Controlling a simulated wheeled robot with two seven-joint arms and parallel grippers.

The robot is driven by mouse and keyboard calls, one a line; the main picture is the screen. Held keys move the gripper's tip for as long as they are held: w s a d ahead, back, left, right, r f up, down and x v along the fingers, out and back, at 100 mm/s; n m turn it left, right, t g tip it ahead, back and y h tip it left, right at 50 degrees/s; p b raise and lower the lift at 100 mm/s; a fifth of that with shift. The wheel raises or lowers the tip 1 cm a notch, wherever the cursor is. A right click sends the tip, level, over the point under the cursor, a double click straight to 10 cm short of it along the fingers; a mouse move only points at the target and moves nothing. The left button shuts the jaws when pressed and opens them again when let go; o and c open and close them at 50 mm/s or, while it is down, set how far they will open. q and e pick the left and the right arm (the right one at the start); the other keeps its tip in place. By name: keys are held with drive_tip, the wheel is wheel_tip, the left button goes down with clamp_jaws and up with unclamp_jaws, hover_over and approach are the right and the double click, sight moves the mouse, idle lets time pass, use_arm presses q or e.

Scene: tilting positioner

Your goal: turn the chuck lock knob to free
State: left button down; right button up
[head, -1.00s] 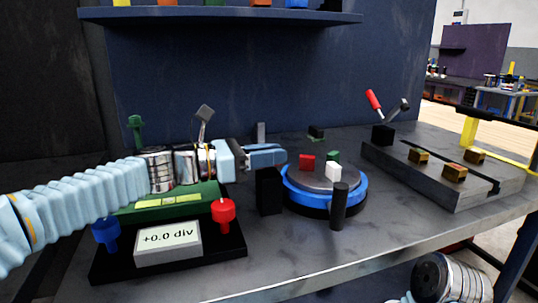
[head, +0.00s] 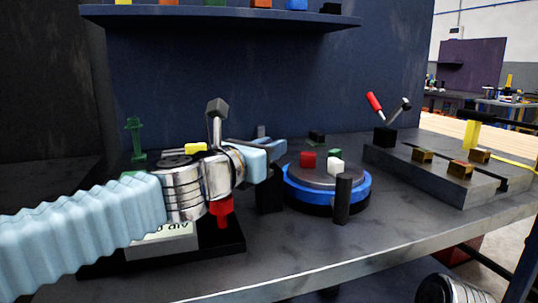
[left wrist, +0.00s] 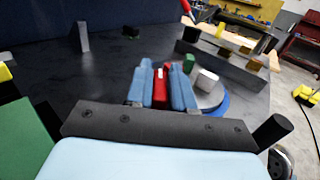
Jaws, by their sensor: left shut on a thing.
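My left gripper (head: 278,152) is just left of the round chuck (head: 368,190), above a black block (head: 268,198). The chuck has a blue ring and a grey top with a red block (head: 307,159), a white block (head: 335,167) and a green block (head: 335,154). My right gripper is not in view.
A dark post (head: 342,200) stands at the chuck's front. A grey slotted plate (head: 465,190) with brass blocks and a red-handled lever (head: 375,102) is at right. Under my left arm are a display box (head: 168,244) and a red knob (head: 221,210). The front bench is clear.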

use_arm(q)
drive_tip(key=n+y, duration=0.1)
drive_tip(key=n+t+y+b, duration=0.1)
drive_tip(key=y, duration=0.1)
drive_tip(key=shift+s+d+f+t, duration=0.1)
drive_tip(key=shift+f+t, duration=0.05)
drive_tip(key=shift+t, duration=0.15)
drive_tip(key=n+t+y+b, duration=0.1)
drive_tip(key=n+y, duration=0.2)
drive_tip(key=y, duration=0.1)
drive_tip(key=n+y, duration=0.2)
drive_tip(key=y, duration=0.2)
drive_tip(key=shift+n+y, duration=1.6)
drive_tip(key=shift+y, duration=0.5)
drive_tip(key=shift+r+g+y, duration=0.2)
drive_tip(key=shift+g+y, duration=0.1)
drive_tip(key=c, duration=1.1)
unclamp_jaws()
